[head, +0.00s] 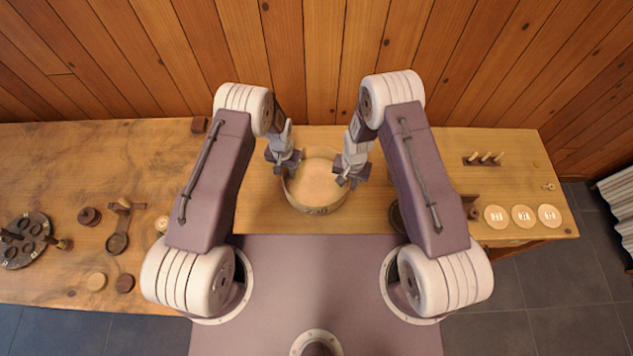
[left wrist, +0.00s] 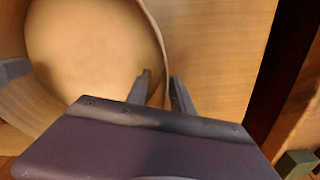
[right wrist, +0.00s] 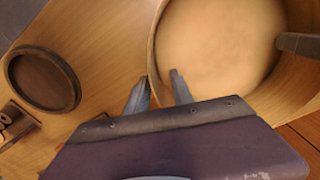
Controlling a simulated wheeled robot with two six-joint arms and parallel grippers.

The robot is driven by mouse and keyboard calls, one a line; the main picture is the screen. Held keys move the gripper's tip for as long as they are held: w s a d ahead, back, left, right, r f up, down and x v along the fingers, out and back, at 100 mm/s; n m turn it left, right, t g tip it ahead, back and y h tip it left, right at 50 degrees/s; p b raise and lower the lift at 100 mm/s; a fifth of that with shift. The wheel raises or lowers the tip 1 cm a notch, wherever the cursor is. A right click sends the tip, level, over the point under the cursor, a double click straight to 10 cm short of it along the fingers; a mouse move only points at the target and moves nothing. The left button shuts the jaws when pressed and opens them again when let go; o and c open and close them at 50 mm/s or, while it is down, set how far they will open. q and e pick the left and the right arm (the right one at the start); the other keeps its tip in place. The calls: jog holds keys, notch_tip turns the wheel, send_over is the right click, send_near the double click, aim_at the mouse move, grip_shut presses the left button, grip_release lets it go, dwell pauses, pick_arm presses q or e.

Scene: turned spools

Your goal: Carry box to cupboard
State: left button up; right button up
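The box is a round, shallow, open wooden tub (head: 315,187) on the table in front of me, with a small mark on its near wall. It looks empty, and its floor shows in the left wrist view (left wrist: 90,45) and the right wrist view (right wrist: 215,45). My left gripper (head: 290,165) is at its left rim, one finger inside the wall and one outside, with a gap between them (left wrist: 162,80). My right gripper (head: 348,178) straddles the right rim likewise, fingers apart (right wrist: 160,80). No cupboard is recognisable in view.
The wooden table (head: 275,215) runs along a plank wall. Right of the box lie a dark round dish (right wrist: 42,80), a pegged rack (head: 484,160) and three pale discs (head: 522,216). To the left are a dark round holder (head: 24,240) and several small turned pieces. A pale ribbed thing (head: 618,200) stands far right.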

pick_arm(q)
jog(key=shift+s+f, duration=0.1)
jog(key=shift+f, duration=0.45)
pick_arm(e)
jog(key=shift+s+f, duration=0.1)
jog(key=shift+f, duration=0.4)
pick_arm(q)
grip_shut()
pick_arm(e)
grip_shut()
dwell(0.4)
